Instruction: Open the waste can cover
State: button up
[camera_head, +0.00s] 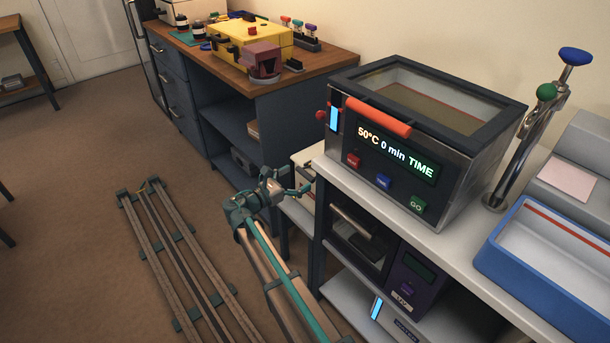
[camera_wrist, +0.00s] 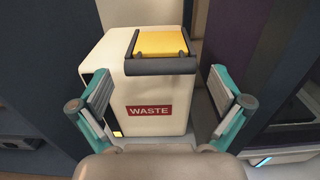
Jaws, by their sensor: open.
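The waste can (camera_wrist: 150,95) shows in the wrist view as a cream box with a red "WASTE" label (camera_wrist: 150,110) on its front. Its cover (camera_wrist: 160,43) is a yellow panel in a dark frame, with a dark bar along the front edge; it looks closed. My gripper (camera_wrist: 158,95) is open, with one finger on each side of the can in the picture and nothing between them; I cannot tell the gap to the can. In the head view my gripper (camera_head: 290,187) is low, left of the counter. The can is hard to make out there.
A bath with a "50°C 0 min TIME" display (camera_head: 410,150) stands on the counter, with a blue tray (camera_head: 540,265) at right. Dark shelf units flank the can closely. A wooden bench (camera_head: 290,72) holds a yellow box (camera_head: 250,42). Floor rails (camera_head: 165,240) lie left of my arm.

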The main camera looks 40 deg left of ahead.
aim_at(303, 175)
jog(key=shift+w+d, duration=0.15)
jog(key=shift+w, duration=0.75)
jog(key=shift+w+d, duration=0.15)
jog(key=shift+w, duration=0.7)
